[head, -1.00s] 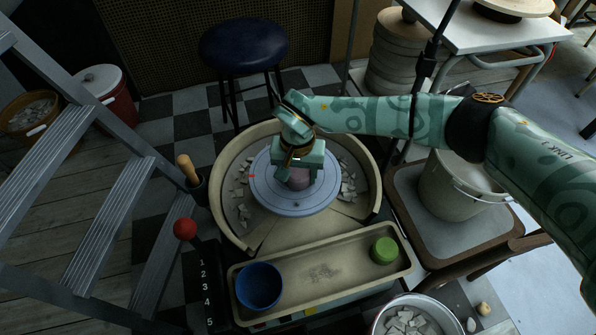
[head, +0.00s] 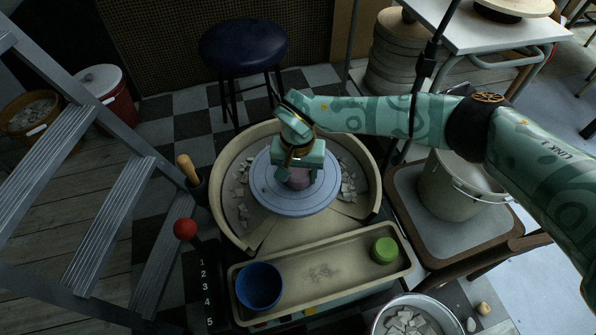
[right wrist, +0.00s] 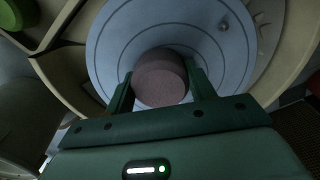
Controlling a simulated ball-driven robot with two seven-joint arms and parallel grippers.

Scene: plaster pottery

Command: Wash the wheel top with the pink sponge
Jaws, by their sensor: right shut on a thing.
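The wheel top (head: 285,205) is a pale blue-grey disc with ring lines, inside a beige splash pan. The pink sponge (head: 299,179) is a round, dull pink block over the middle of the wheel top. My right gripper (head: 300,172) is shut on the sponge, a finger on each side, pointing down. In the right wrist view the sponge (right wrist: 160,78) sits between the fingers against the wheel top (right wrist: 115,45); I cannot tell if it touches the disc. My left gripper is not in view.
The splash pan (head: 226,190) holds pale shards around the disc. A beige tray (head: 335,290) in front holds a blue bowl (head: 259,287) and a green round thing (head: 384,250). A red ball knob (head: 185,229) stands at the left, near a metal ladder (head: 110,205). A bucket (head: 455,195) stands right.

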